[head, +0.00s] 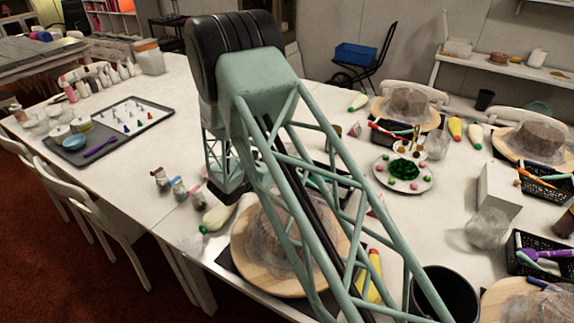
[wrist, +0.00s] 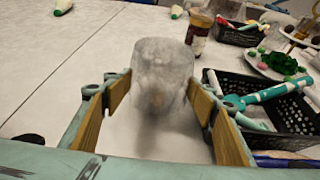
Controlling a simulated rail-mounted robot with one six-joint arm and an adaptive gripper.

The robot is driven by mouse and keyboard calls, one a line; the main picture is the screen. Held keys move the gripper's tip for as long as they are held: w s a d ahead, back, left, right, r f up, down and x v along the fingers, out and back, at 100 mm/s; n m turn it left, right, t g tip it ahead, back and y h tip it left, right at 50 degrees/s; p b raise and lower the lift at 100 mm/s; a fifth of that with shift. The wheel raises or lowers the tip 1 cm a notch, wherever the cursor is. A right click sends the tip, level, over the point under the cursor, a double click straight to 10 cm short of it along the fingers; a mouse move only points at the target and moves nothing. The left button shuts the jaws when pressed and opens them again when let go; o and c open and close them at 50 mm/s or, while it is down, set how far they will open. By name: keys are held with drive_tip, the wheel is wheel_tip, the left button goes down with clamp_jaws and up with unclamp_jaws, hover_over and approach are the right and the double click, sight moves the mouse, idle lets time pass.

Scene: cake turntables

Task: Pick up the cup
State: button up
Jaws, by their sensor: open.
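A clear, greyish cup (wrist: 163,68) stands upright on the white table in the middle of the wrist view. My gripper (wrist: 160,97) is open, with one wood-coloured finger on each side of the cup's near part. I cannot tell whether either finger touches it. In the head view my arm covers the area around the gripper, and I cannot make out this cup there. Other clear cups show to the right in the head view, one at the back (head: 437,146) and one nearer (head: 488,228).
A black basket (wrist: 265,108) with tools stands close to the right of my gripper. A jar (wrist: 198,32) stands behind the cup. A turntable (head: 247,262) with a covered cake lies beneath my arm. Table space left of the cup is mostly clear.

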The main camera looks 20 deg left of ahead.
drive_tip(key=shift+b+x, duration=0.5)
drive_tip(key=shift+x, duration=2)
drive_tip(key=shift+c, duration=0.2)
drive_tip(key=c, duration=0.7)
drive_tip(key=shift+r+p, duration=0.9)
drive_tip(key=shift+r, duration=4.1)
